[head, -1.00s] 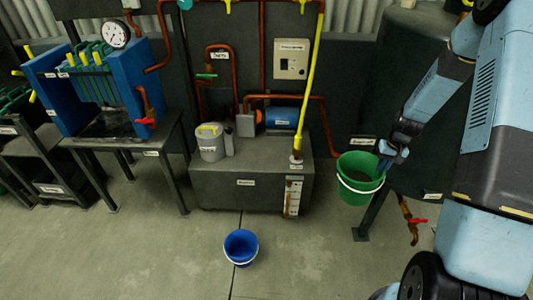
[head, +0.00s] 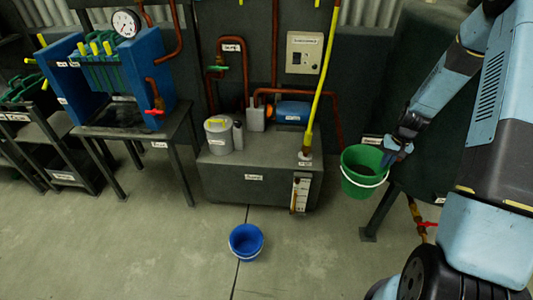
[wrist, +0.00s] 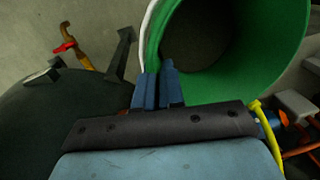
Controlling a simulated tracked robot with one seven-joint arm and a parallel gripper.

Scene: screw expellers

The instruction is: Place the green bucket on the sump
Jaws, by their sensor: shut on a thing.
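The green bucket (head: 362,174) hangs in the air, mouth up, in the head view, right of the sump and in front of the dark tank. It has a white handle and something dark inside. My gripper (head: 390,158) is shut on its right rim. In the wrist view my gripper (wrist: 160,85) pinches the wall of the green bucket (wrist: 285,55). The sump (head: 250,182) is the dark grey box on the floor in the middle of the head view. Its label is too small to read for certain.
On the sump's top stand a grey pot (head: 218,136), a blue motor (head: 292,112) and a yellow upright pipe (head: 318,90). The top's front middle is clear. A blue bucket (head: 246,242) stands on the floor before it. A filter press (head: 105,85) is left.

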